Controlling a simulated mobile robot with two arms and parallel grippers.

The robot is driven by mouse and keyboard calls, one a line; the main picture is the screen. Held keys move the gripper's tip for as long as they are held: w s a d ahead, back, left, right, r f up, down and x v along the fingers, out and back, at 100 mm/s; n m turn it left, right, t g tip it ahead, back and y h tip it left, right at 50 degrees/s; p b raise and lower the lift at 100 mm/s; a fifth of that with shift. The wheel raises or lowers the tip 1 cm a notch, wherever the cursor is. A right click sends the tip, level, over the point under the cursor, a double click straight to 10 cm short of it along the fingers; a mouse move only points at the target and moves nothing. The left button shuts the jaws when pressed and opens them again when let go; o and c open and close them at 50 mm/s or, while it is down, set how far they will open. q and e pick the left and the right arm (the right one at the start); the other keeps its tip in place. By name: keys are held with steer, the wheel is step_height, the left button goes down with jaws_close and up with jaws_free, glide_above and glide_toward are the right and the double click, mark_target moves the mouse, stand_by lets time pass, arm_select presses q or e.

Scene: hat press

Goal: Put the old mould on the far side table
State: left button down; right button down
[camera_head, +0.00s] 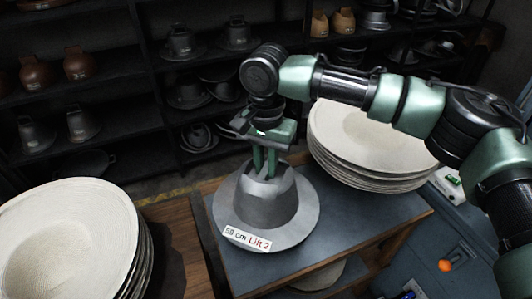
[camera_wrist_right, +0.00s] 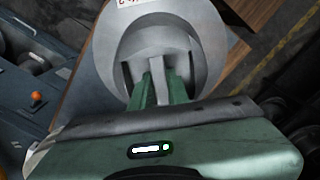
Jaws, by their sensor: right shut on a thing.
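The mould (camera_head: 266,205) is a grey metal hat shape with a wide brim and a white label reading "58 cm Lift 2". It is upright, over or on the dark-topped side table (camera_head: 385,225); I cannot tell whether its brim touches the top. My right gripper (camera_head: 265,165) comes down from above and is shut on the bar in the mould's open crown. The right wrist view also shows the mould (camera_wrist_right: 205,45) and the green fingers (camera_wrist_right: 162,85) on the bar. My left gripper is not in view.
A stack of pale hats (camera_head: 365,140) stands on the table's back right. Another pale stack (camera_head: 70,235) is at the left front. Dark shelves (camera_head: 130,65) with several moulds line the back. A blue-grey machine (camera_head: 445,240) with an orange knob (camera_head: 445,265) is at the right.

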steer(key=shift+w+f, duration=0.1)
steer(key=shift+f, duration=1.1)
steer(key=c, duration=1.4)
jaws_free()
steer(key=shift+f, duration=0.2)
steer(key=shift+o, duration=0.2)
steer(key=shift+r, duration=0.15)
step_height(320, 180, up, 12)
steer(key=b, duration=0.1)
steer(key=shift+b, duration=0.3)
